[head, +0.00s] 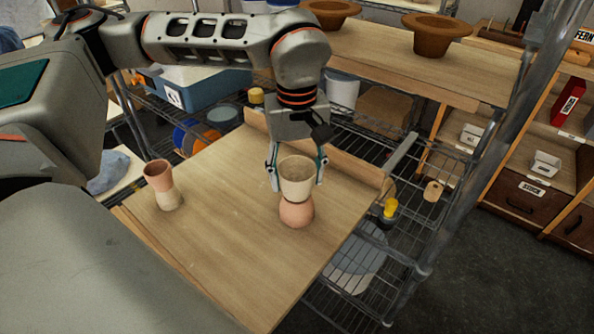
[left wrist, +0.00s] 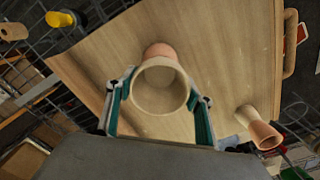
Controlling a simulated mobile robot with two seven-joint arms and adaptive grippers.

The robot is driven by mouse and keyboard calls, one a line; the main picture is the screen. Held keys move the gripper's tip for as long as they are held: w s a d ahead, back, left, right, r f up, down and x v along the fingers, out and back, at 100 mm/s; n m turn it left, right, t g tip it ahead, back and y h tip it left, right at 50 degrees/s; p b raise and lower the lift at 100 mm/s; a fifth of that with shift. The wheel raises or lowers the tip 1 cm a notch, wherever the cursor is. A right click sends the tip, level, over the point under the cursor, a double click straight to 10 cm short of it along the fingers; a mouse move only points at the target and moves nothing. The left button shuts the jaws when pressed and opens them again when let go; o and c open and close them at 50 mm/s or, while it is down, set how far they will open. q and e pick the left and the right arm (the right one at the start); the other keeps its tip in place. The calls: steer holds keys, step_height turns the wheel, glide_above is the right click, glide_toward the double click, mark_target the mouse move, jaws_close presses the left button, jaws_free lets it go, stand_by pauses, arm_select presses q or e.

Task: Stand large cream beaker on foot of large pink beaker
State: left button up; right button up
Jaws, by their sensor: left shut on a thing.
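The large cream beaker (head: 297,176) is upright, mouth up, between the fingers of my left gripper (head: 296,182), which is shut on it. In the left wrist view its open mouth (left wrist: 160,88) faces the camera. The large pink beaker (head: 296,214) is directly under it on the wooden board, apparently mouth down. Its foot is hidden by the cream beaker. The two look in line and close together; I cannot tell whether they touch. In the left wrist view a little of the pink beaker (left wrist: 158,50) shows behind the cream rim. My right gripper is not in view.
A smaller pink beaker (head: 158,175) stands mouth up on a smaller cream one (head: 169,199) at the left of the wooden board (head: 225,235). A raised wooden edge (head: 350,165) runs along the back. Wire shelving (head: 400,250) lies beyond the right edge. The board between the stacks is clear.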

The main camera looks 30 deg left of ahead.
arm_select(q)
steer(key=shift+f, duration=0.4)
stand_by(0.4)
steer(key=o, duration=1.3)
steer(key=shift+c, duration=0.2)
steer(key=shift+r, duration=0.1)
step_height(320, 180, up, 12)
